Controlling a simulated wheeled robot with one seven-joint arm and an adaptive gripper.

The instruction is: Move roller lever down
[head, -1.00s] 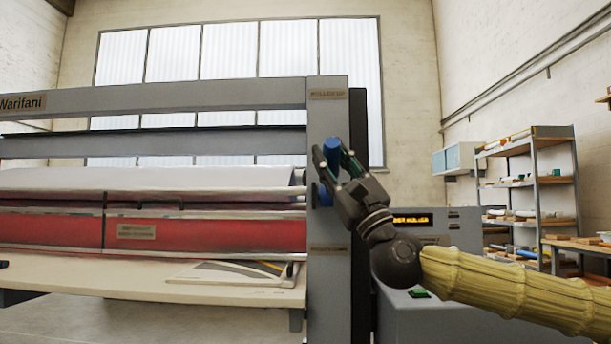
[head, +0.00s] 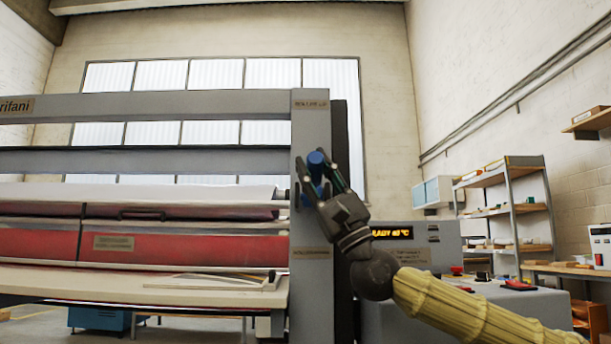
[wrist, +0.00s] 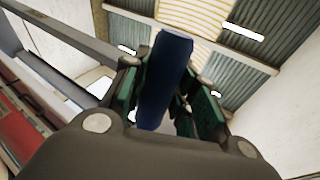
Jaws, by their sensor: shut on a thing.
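The blue roller lever (head: 316,160) sits on the grey upright post (head: 311,124) at the right end of the laminator. My gripper (head: 321,176) is shut on the lever, with one finger on each side of its upper end. In the wrist view the blue lever (wrist: 164,78) stands between the dark green fingers (wrist: 172,100). A label at the post's top appears to read "roller up". A second label (head: 311,253) sits lower on the post. The lever's pivot is partly hidden by my gripper.
The laminator's red roller section (head: 180,247) and flat feed table (head: 140,285) extend left of the post. A grey control panel (head: 410,243) with a lit display stands right of it, behind my arm. Shelves (head: 505,205) are at the far right.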

